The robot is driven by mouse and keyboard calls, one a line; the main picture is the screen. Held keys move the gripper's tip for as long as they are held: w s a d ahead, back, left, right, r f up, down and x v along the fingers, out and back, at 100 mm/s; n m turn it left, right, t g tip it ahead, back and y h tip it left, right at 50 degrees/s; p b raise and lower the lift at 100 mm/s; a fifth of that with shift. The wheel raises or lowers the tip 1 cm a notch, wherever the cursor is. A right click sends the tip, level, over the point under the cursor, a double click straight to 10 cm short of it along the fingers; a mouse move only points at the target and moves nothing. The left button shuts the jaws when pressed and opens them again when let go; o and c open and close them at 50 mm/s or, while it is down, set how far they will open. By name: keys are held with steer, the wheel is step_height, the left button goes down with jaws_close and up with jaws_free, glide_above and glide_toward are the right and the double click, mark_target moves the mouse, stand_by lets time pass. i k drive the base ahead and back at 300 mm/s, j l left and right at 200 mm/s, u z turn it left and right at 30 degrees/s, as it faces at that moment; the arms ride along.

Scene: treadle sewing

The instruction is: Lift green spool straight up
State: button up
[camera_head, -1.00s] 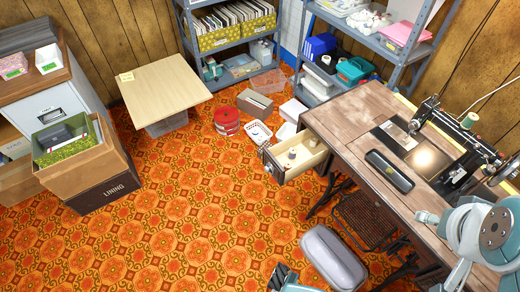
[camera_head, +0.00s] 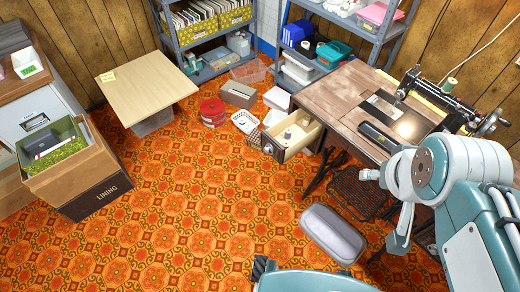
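The green spool (camera_head: 451,83) stands upright on top of the black sewing machine (camera_head: 445,101), at the back right. The machine sits on the wooden sewing table (camera_head: 340,95). My arm's teal and pale grey links fill the right and lower right of the view, in front of the table's near right part. Nothing is seen touching the spool.
A black case (camera_head: 378,134) lies on the tabletop. An open drawer (camera_head: 291,137) juts out at the table's left, with small spools inside. A grey rounded case (camera_head: 333,234) lies on the patterned floor. The floor at left centre is clear.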

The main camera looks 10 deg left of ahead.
mark_target(451, 82)
steer(key=i+j+u, duration=0.1)
steer(key=u, duration=0.6)
steer(key=z, duration=1.5)
steer(key=i+l+u, duration=0.25)
steer(key=i+l, duration=0.15)
steer(key=l, duration=0.2)
